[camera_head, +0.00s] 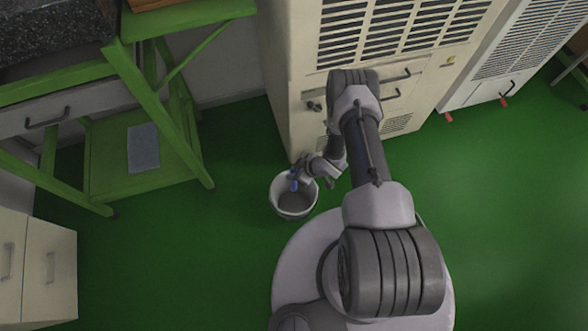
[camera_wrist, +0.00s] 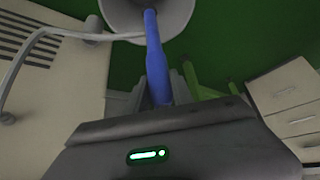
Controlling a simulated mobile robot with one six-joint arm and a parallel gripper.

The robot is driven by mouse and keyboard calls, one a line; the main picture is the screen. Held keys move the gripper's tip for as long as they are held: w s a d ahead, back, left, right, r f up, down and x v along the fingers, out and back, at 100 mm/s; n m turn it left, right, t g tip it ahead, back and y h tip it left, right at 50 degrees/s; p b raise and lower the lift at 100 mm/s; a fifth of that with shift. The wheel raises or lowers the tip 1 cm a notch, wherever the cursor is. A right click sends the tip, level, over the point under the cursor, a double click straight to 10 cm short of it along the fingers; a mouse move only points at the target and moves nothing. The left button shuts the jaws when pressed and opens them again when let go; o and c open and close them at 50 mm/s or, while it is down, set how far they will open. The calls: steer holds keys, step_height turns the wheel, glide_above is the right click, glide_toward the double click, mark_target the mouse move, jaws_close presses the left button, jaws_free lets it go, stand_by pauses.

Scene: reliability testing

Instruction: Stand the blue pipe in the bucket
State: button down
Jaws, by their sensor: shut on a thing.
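The blue pipe (camera_wrist: 155,55) is in my gripper (camera_wrist: 158,98) in the wrist view; its far end overlaps the bucket. In the head view the blue pipe (camera_head: 294,180) shows as a small piece at the bucket's upper part, just below my gripper (camera_head: 299,174). My gripper is shut on the pipe. The bucket (camera_head: 293,214) is white with a grey inside and stands upright on the green floor. I cannot tell whether the pipe touches the bucket's bottom.
A beige cabinet with vents (camera_head: 290,90) stands close behind the bucket. A green table frame (camera_head: 150,95) with a lower shelf is to the left. A drawer unit (camera_head: 48,268) stands at lower left. The green floor (camera_head: 180,250) left of the bucket is clear.

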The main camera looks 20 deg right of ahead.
mark_target(294, 183)
steer(key=shift+f, duration=5.75)
steer(key=c, duration=1)
jaws_free()
steer(key=shift+c, duration=0.2)
steer(key=p+v, duration=0.9)
steer(key=v, duration=0.8)
steer(key=shift+r, duration=0.2)
